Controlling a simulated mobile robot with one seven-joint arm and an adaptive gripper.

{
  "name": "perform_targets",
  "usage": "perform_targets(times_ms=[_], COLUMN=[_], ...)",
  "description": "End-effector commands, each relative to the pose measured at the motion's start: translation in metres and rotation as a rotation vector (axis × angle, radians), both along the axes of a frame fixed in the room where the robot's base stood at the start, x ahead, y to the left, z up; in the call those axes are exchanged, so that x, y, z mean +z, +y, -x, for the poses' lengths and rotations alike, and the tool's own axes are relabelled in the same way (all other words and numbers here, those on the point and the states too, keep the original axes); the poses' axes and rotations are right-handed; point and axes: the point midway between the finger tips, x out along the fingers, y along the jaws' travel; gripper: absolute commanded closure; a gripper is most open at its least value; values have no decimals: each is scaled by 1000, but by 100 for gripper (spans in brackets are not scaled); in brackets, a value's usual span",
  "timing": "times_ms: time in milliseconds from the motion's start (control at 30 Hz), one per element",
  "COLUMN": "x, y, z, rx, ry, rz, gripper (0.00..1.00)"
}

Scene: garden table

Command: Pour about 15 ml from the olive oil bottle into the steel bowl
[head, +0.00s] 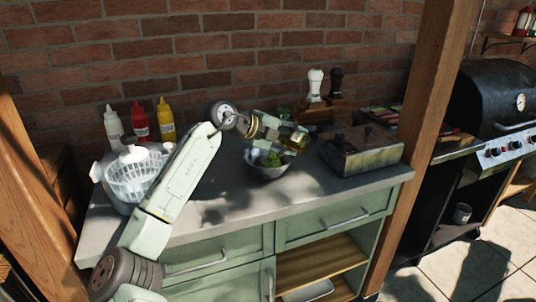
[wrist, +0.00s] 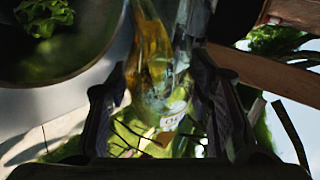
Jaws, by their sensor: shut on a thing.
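The olive oil bottle (head: 298,139), clear glass with yellow-green oil, is held above the counter at the back right of the steel bowl's rim. It also shows in the wrist view (wrist: 158,75), between the fingers, with amber oil along its left side and a partly visible label. My gripper (head: 284,133) is shut on the bottle; both dark fingers flank it in the wrist view (wrist: 163,115). The steel bowl (head: 269,172) stands on the counter and holds green leaves; in the wrist view its dark inside (wrist: 85,62) is at upper left. I cannot make out the bottle's mouth or any stream.
A salad spinner (head: 134,180) and several squeeze bottles (head: 140,121) stand at the left of the counter. A metal box (head: 360,152) is right of the bowl. Pepper and salt mills (head: 316,86) stand behind. The front counter (head: 235,212) is clear.

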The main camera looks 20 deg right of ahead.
Motion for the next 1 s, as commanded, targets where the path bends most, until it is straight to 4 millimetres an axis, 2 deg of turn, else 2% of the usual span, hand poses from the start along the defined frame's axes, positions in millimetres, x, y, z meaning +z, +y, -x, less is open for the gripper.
perform_targets(times_ms=[100,233,1000], x=[6,-1,1], y=[0,-2,-2], z=[2,3,2], rx=[1,-3,-1], ry=[-105,-186,-189], rz=[-80,-142,-144], gripper=[90,90,90])
